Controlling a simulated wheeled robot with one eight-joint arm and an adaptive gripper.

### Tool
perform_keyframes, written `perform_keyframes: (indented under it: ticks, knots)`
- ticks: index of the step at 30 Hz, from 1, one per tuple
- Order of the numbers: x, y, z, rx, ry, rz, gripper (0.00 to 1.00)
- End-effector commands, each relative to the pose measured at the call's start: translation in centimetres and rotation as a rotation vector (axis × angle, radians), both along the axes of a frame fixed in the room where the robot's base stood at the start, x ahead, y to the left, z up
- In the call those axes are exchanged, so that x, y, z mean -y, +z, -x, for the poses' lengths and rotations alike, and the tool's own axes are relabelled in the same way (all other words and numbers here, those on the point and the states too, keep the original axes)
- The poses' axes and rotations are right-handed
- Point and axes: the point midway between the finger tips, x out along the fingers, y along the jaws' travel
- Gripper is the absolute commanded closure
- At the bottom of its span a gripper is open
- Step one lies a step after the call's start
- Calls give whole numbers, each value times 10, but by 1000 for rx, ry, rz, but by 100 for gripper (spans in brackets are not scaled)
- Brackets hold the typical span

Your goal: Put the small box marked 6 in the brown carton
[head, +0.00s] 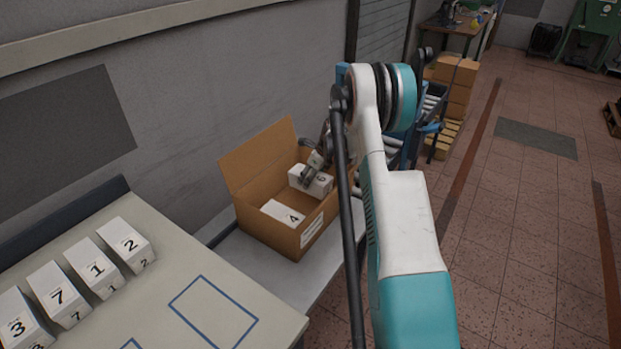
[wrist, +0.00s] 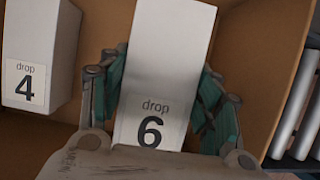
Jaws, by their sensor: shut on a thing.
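The small white box marked 6 (wrist: 168,60) is between the fingers of my gripper (wrist: 160,100) in the wrist view, and the gripper is shut on it. In the head view the box marked 6 (head: 311,181) is at the brown carton (head: 268,231), within its walls as seen from above, in the far right part. My gripper (head: 313,172) comes down over it there. I cannot tell whether the box touches the carton floor. The carton is open, with one flap raised at the back.
A white box marked 4 (head: 284,213) lies in the near part of the carton; it also shows in the wrist view (wrist: 38,50). White boxes marked 3, 7, 1 (head: 95,268) and 2 (head: 127,243) stand on the table (head: 165,300) at left. Metal rollers (wrist: 297,115) lie beyond the carton.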

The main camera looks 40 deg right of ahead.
Motion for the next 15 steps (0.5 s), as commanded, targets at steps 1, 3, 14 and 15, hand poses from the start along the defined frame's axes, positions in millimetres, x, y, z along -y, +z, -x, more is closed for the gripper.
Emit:
perform_keyframes:
  ticks: [1,3,14,15]
  knots:
    - [0,1,0,0,0,0,75]
    - [0,1,0,0,0,0,75]
    - [0,-8,0,0,0,0,75]
    - [0,-9,0,0,0,0,75]
